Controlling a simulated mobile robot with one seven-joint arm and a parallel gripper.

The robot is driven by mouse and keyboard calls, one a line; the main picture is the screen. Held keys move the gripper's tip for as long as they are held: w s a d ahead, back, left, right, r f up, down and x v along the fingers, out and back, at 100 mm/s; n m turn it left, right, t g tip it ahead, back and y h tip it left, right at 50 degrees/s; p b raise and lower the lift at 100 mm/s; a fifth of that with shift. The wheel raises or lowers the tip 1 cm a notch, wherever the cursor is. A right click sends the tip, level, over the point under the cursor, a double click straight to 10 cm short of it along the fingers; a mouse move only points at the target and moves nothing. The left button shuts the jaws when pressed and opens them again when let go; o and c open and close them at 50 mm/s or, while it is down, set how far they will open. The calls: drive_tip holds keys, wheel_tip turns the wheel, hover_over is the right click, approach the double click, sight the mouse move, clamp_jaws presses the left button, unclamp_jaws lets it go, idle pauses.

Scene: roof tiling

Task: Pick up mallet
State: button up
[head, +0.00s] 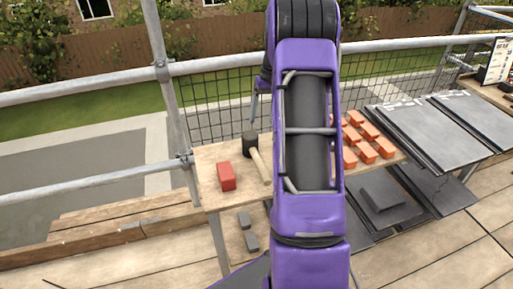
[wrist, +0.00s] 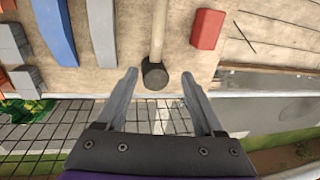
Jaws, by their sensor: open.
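The mallet has a dark round head (head: 250,138) and a pale wooden handle (head: 260,166). In the wrist view the mallet head (wrist: 155,75) is at the table's edge, with the handle (wrist: 158,30) running up the picture. My gripper (wrist: 158,75) is open, with its two fingers on either side of the mallet head in the picture. Nothing is held. I cannot tell the height of the fingers above the mallet.
A red block (head: 226,176) lies beside the mallet on the table (head: 208,190). A blue strip (wrist: 53,30) and a grey strip (wrist: 102,32) lie on the other side. Several orange pieces (head: 367,150) and dark slates (head: 425,130) are to the right. Mesh and rails (head: 120,78) stand behind.

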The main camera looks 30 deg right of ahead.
approach(257, 153)
drive_tip(key=f, duration=0.1)
drive_tip(key=a+f, duration=0.1)
drive_tip(key=f, duration=0.3)
drive_tip(key=shift+a+b, duration=0.35)
drive_tip(key=shift+b, duration=0.05)
drive_tip(key=shift+w+a+f, duration=0.1)
drive_tip(key=shift+a+f, duration=0.05)
drive_tip(key=shift+f, duration=1.35)
drive_tip(key=shift+w+a+f, duration=0.1)
drive_tip(key=shift+f, duration=1.4)
clamp_jaws()
drive_tip(key=shift+r, duration=0.1)
